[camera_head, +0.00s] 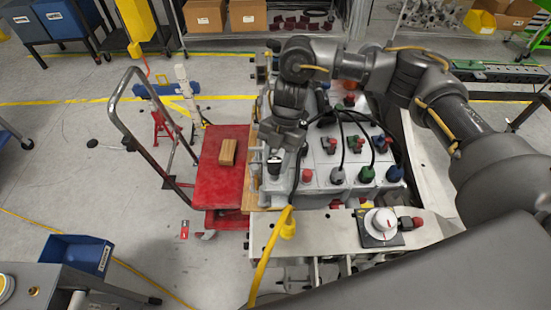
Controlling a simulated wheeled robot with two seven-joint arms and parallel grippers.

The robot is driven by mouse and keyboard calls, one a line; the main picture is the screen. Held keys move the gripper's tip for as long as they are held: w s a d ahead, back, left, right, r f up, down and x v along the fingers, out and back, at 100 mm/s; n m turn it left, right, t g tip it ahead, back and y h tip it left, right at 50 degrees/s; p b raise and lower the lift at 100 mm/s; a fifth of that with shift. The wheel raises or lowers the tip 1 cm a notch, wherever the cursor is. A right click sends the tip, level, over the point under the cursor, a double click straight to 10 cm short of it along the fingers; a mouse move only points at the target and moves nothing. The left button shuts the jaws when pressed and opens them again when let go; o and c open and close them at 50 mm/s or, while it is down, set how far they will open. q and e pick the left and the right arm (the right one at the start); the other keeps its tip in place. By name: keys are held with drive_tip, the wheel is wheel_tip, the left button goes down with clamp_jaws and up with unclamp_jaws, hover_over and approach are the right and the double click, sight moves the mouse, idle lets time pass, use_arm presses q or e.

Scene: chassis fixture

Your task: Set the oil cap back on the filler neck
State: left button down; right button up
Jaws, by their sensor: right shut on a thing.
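My right gripper (275,160) points down over the left end of the pale grey chassis block (322,178). It is shut on a small dark piece at its fingertips, which looks like the oil cap (274,167); the fingers cover much of it. I cannot make out the filler neck for certain; the gripper and wrist hide the part of the block under them. I cannot tell whether the cap touches the block. My left gripper is not in view.
Red, green and blue plugs with black cables (367,173) crowd the block right of the gripper. A white dial (381,222) sits on the front rail. A yellow hose (264,262) rises in front. A red cart (221,185) bearing a wooden block (228,151) stands left.

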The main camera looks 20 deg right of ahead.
drive_tip(key=shift+f+p, duration=0.1)
drive_tip(key=shift+p, duration=0.2)
use_arm(q)
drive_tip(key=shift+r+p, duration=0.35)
drive_tip(key=shift+p, duration=0.1)
idle(0.4)
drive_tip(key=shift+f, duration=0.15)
use_arm(e)
drive_tip(key=shift+f, duration=0.15)
use_arm(q)
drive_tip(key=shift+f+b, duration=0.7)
drive_tip(key=shift+b, duration=0.15)
use_arm(e)
drive_tip(key=shift+f, duration=1.05)
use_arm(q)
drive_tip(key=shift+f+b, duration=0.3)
use_arm(e)
drive_tip(key=shift+f, duration=0.5)
drive_tip(key=o, duration=1.2)
drive_tip(key=shift+o, duration=0.2)
drive_tip(key=shift+r, duration=0.1)
